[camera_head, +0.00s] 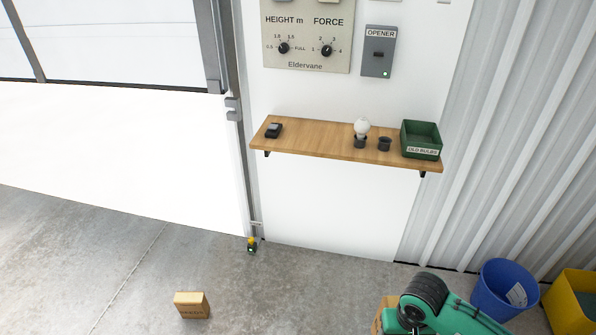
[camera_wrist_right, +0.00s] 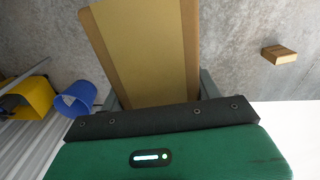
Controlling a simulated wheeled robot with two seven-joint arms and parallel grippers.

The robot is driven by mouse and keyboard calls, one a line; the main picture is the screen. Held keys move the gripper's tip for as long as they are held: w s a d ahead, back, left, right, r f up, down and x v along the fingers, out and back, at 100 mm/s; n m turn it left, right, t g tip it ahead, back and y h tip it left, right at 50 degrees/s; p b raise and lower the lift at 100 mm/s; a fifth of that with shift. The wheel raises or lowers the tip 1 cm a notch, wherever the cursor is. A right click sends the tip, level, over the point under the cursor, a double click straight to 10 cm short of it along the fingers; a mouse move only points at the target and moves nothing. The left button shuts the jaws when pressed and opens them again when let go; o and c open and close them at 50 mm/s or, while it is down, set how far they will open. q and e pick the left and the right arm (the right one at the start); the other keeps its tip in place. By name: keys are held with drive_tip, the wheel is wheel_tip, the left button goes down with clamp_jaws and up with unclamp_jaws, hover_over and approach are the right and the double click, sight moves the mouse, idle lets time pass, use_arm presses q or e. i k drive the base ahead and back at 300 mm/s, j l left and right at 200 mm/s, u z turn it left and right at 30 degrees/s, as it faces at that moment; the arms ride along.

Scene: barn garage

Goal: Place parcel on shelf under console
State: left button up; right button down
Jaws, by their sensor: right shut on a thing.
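A brown cardboard parcel (camera_wrist_right: 145,50) with a paler tan middle band fills the upper middle of the right wrist view. My right gripper (camera_wrist_right: 162,95) is shut on it, one finger at each side. In the head view, only a brown edge of this parcel (camera_head: 385,312) shows at the bottom, mostly hidden by my green right arm. The wooden shelf (camera_head: 320,138) is on the white wall below the console (camera_head: 306,35), ahead of and apart from the held parcel. My left gripper is not in view.
The shelf holds a small dark device (camera_head: 273,130), a bulb (camera_head: 361,128) in a holder, an empty-looking holder (camera_head: 384,144) and a green bin (camera_head: 421,140). Another cardboard box (camera_head: 192,305) lies on the floor. Blue (camera_head: 503,290) and yellow (camera_head: 573,302) bins stand right.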

sight(322, 135)
drive_tip(key=i+j+z, duration=0.35)
drive_tip(key=i, duration=0.25)
drive_tip(key=i+j+z, duration=0.35)
drive_tip(key=i+j, duration=0.15)
drive_tip(key=i, duration=0.1)
